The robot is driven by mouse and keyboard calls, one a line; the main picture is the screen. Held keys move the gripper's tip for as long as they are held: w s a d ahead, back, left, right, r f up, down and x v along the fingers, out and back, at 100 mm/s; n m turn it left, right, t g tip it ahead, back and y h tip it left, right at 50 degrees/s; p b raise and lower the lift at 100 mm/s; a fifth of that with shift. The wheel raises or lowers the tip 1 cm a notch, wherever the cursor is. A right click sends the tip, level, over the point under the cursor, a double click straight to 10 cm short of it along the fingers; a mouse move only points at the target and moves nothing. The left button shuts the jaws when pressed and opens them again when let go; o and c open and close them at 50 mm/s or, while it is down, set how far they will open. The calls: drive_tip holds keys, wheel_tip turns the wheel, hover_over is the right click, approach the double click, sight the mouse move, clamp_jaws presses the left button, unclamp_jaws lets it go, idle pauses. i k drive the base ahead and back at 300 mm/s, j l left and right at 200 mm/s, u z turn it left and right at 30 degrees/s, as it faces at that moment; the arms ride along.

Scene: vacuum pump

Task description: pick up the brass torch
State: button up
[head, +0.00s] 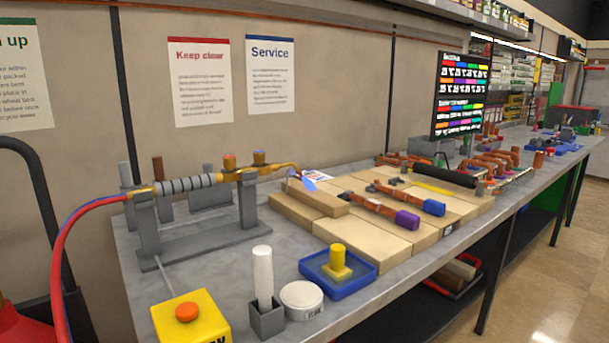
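The brass torch (247,174) lies across a grey two-post stand (200,243) at the left of the workbench, in the head view. Its ribbed grey grip (188,184) rests near the left post. Red and blue hoses (75,225) run from its left end down off the bench. My gripper is not in view.
A yellow box with an orange button (188,314), a white stick in a grey holder (263,280), a round white tin (301,299) and a blue tray (338,275) stand in front. Pale blocks (385,232) with copper pipes lie right. A wall is behind.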

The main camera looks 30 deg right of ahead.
sight(183, 185)
drive_tip(key=z, duration=1.55)
drive_tip(key=i+j, duration=0.15)
drive_tip(key=j, duration=0.15)
drive_tip(key=i+j+z, duration=0.15)
drive_tip(key=j, duration=0.15)
drive_tip(key=i+j, duration=0.1)
drive_tip(key=j, duration=0.25)
drive_tip(key=i+j+z, duration=0.1)
drive_tip(key=j, duration=0.2)
